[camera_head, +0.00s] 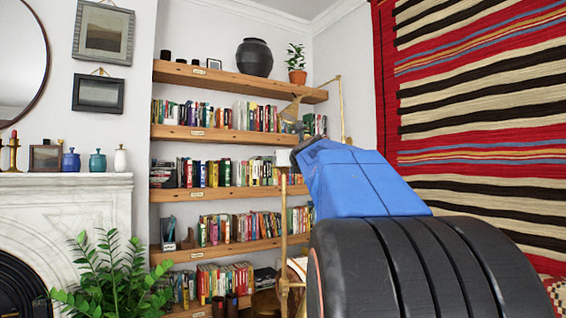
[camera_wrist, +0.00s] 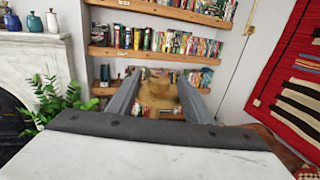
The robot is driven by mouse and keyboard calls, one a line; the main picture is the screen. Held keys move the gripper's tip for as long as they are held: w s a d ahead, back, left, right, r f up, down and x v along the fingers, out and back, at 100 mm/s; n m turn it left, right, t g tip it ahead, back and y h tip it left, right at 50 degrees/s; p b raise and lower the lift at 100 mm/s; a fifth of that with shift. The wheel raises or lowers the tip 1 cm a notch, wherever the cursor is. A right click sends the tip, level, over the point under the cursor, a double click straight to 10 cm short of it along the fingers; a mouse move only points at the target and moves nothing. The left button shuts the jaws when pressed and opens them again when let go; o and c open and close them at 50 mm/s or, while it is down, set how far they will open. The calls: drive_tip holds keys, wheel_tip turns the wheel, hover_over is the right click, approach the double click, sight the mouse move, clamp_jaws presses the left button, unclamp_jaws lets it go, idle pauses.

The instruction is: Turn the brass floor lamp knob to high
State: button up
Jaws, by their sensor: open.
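The brass floor lamp shows in the head view as a thin upright pole (camera_head: 284,240) in front of the shelves, partly hidden by my arm. A tan, shade-like piece (camera_head: 291,108) and a thin brass rod (camera_head: 341,110) show above my arm. In the wrist view, a tan-brass rounded shape (camera_wrist: 158,95) appears between my fingers; I cannot tell which part of the lamp it is, or how far away. My gripper (camera_wrist: 155,75) is open, with a finger on each side of that shape. I cannot make out the knob or its setting.
Wooden shelves (camera_head: 215,193) full of books line the back wall. A white marble fireplace (camera_head: 70,205) and a leafy green plant (camera_head: 108,280) stand at left. A striped red rug (camera_head: 480,110) hangs at right. A dark vase (camera_head: 254,58) sits on the top shelf.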

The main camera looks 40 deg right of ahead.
drive_tip(key=v, duration=1.1)
drive_tip(key=s+d+n+t+y, duration=0.2)
drive_tip(key=d+n+y, duration=0.45)
drive_tip(key=y, duration=0.25)
drive_tip(key=shift+m, duration=0.25)
drive_tip(key=w, duration=1.7)
drive_tip(key=shift+w+f, duration=0.1)
drive_tip(key=shift+w, duration=0.25)
drive_tip(key=shift+c, duration=0.3)
drive_tip(key=c, duration=1)
